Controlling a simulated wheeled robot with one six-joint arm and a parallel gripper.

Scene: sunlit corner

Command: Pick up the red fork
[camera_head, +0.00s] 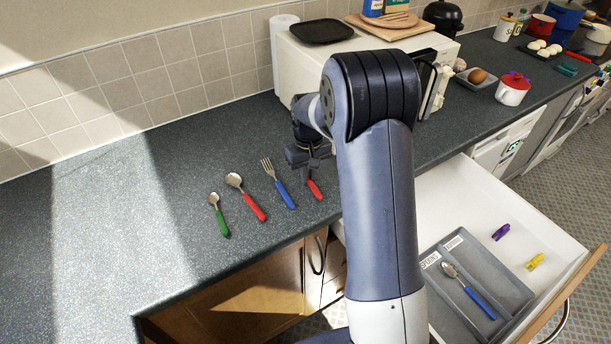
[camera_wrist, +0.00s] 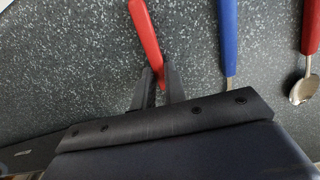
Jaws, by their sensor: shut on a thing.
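The red fork shows only by its red handle (camera_head: 315,188) in the head view, lying at the right end of a row of cutlery on the counter. Its upper part is hidden behind my gripper (camera_head: 308,160). In the wrist view the red handle (camera_wrist: 146,35) runs down between the two black fingers of my gripper (camera_wrist: 158,85), which are shut on it. The tines are hidden in both views. I cannot tell whether the handle is clear of the counter.
A blue-handled fork (camera_head: 284,193), a red-handled spoon (camera_head: 248,200) and a green-handled spoon (camera_head: 221,218) lie to the left. An open drawer (camera_head: 463,195) at the right has a grey tray (camera_head: 505,268) with a blue-handled spoon (camera_head: 474,296). A white microwave (camera_head: 300,72) stands behind.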

